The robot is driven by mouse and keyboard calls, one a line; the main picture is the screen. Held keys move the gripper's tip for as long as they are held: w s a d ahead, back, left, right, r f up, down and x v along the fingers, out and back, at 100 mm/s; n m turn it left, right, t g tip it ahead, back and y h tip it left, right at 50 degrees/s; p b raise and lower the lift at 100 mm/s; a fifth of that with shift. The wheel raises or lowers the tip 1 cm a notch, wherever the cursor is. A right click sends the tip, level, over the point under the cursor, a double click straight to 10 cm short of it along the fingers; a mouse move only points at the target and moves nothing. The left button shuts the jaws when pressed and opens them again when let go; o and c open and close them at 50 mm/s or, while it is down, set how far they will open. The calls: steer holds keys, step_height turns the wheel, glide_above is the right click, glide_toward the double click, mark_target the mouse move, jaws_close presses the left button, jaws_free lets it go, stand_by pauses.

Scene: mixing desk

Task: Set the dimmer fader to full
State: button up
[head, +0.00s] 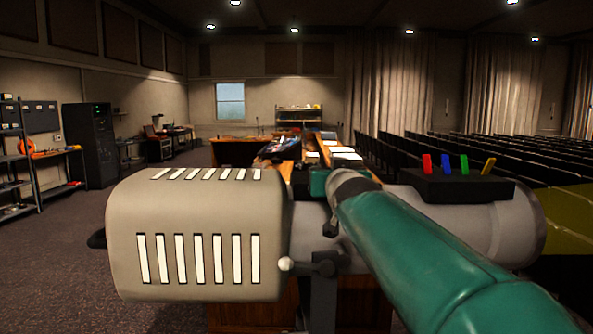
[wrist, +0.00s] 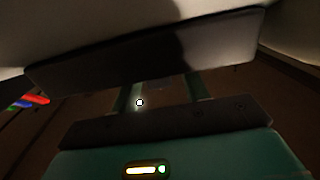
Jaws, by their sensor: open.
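The dimmer fader cannot be made out in either view. A dark sloped panel (head: 279,147), which looks like a mixing console, lies on the wooden desk ahead in the head view, partly hidden behind my folded arm. My gripper (wrist: 152,90) shows in the wrist view as dark, wide jaw plates with a gap between them. It is open and empty, well short of the desk. In the head view my arm's beige and teal links fill the foreground, and I cannot pick out the jaws there.
Rows of dark seats (head: 455,150) stand on the right before pale curtains (head: 507,85). A metal shelf (head: 35,155) and a black rack cabinet (head: 90,143) stand on the left. Carpeted floor (head: 75,235) is clear at the left. Papers (head: 345,158) lie on the desk.

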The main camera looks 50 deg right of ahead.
steer(key=shift+x, duration=1.15)
steer(key=shift+c, duration=0.4)
jaws_close()
